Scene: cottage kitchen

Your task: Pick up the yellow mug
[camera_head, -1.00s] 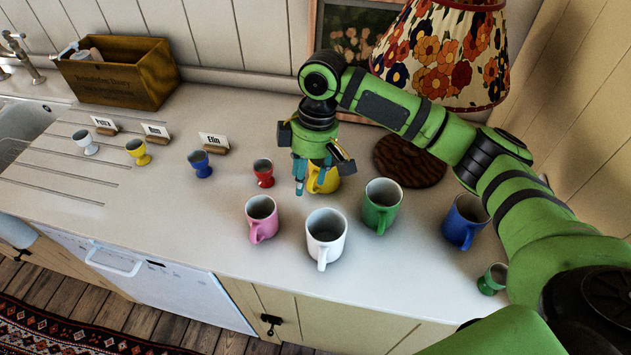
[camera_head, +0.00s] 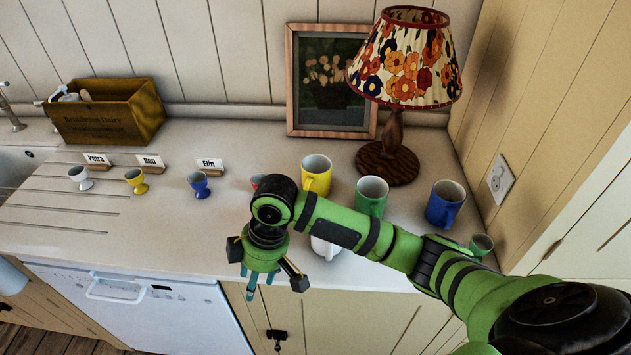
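The yellow mug (camera_head: 316,175) stands upright on the counter, below the framed picture and left of the lamp. Its handle faces the front left. My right arm reaches in from the right and passes in front of the mugs. My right gripper (camera_head: 261,283) hangs fingers down over the counter's front edge, well in front and to the left of the yellow mug. It looks open, with a gap between its cyan fingertips, and holds nothing. My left gripper is out of view.
A green mug (camera_head: 371,196), blue mug (camera_head: 444,204) and green egg cup (camera_head: 481,244) stand right. My arm partly hides a white mug (camera_head: 325,249) and red egg cup (camera_head: 257,179). The lamp (camera_head: 396,139) stands behind. Egg cups with name cards stand left.

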